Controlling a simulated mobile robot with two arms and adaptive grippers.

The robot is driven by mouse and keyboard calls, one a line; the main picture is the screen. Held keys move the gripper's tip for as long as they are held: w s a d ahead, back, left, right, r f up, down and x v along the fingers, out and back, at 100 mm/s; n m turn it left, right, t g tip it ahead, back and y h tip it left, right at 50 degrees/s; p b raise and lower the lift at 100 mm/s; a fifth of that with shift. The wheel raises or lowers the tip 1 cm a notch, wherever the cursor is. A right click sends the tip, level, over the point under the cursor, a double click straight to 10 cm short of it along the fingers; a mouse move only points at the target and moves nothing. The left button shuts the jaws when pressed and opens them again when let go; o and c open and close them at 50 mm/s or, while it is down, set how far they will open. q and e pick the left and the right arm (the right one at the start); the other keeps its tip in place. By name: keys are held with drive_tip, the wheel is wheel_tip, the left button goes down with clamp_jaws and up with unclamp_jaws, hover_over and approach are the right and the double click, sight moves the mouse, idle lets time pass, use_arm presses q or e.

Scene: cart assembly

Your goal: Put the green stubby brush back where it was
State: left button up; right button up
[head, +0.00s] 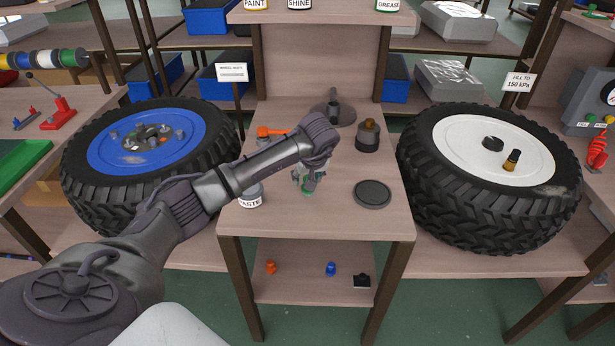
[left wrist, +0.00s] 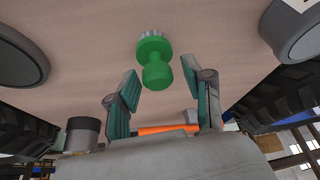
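The green stubby brush (left wrist: 155,62) is on the wooden table, its pale bristles against the tabletop and its rounded handle toward my left wrist camera. In the head view only a bit of its green (head: 308,191) shows beneath my left gripper (head: 307,181). In the left wrist view the left gripper (left wrist: 161,80) is open, with its two green-padded fingers apart and the brush handle between and just beyond their tips. I see no contact between the fingers and the brush. My right gripper is in neither view.
The paste tin (head: 249,198) stands left of the gripper and a dark round disc (head: 372,194) lies right. Behind are an orange-handled tool (head: 271,131), a brown-topped cylinder (head: 367,136) and a dark stand (head: 333,108). Wheels with blue (head: 110,155) and white (head: 470,145) faces flank the table.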

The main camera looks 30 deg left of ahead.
use_arm(q)
drive_tip(key=shift+r, duration=0.35)
drive_tip(key=v, duration=1.1)
drive_tip(key=shift+s+d+r, duration=0.15)
drive_tip(key=shift+r, duration=0.2)
